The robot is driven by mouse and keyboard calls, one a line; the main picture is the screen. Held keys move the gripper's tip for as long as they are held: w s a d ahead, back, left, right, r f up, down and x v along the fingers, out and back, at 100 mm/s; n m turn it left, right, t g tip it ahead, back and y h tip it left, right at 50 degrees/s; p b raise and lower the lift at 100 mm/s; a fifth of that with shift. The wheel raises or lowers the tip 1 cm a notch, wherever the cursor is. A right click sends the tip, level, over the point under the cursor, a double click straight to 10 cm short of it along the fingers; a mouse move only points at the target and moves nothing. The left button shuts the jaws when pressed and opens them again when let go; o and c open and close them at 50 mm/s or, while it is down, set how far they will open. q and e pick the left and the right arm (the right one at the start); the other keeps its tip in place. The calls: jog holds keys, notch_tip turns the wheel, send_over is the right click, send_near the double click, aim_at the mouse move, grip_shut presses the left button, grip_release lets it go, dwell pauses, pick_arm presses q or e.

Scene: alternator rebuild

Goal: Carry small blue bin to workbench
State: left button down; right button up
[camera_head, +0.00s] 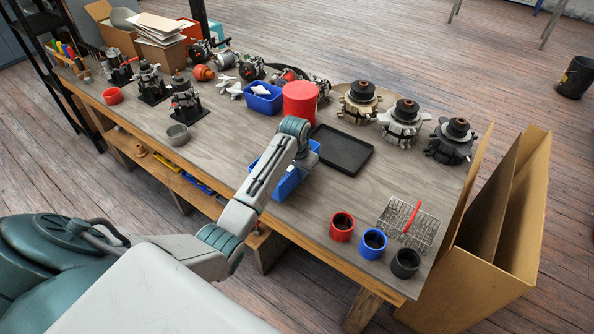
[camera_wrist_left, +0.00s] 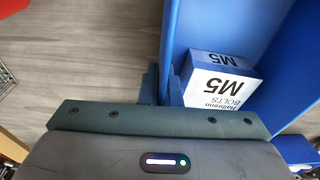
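The small blue bin (camera_head: 289,186) is at the workbench's (camera_head: 228,163) front half in the head view, partly hidden by my left arm. In the left wrist view the bin (camera_wrist_left: 215,25) fills the right side, with a white and blue M5 bolts box (camera_wrist_left: 220,82) inside. My left gripper (camera_wrist_left: 166,88) has one finger on each side of the bin's wall and appears closed on it. In the head view its fingers are hidden behind the wrist. The bin is over the bench top; I cannot tell whether it touches it. My right gripper is not in view.
A black tray (camera_head: 341,150) and a red canister (camera_head: 299,101) are close to the bin. Another blue bin (camera_head: 263,99) holds pale parts. Red, blue and black cups (camera_head: 373,243) and a wire basket (camera_head: 409,224) stand at the right end. Bare bench lies left of my arm.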

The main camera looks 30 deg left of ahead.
pick_arm(q)
jog(key=shift+w+a, duration=0.5)
jog(key=shift+a, duration=0.25)
jog(key=shift+f+p, duration=0.2)
jog(key=shift+p, duration=0.1)
jog(key=shift+f+p, duration=0.6)
jog(key=shift+f, duration=0.95)
jog(key=shift+f, duration=0.1)
jog(key=c, duration=1.6)
grip_release()
jog(key=shift+c, duration=0.2)
notch_tip(320, 180, up, 12)
jog(key=s+b, duration=0.2)
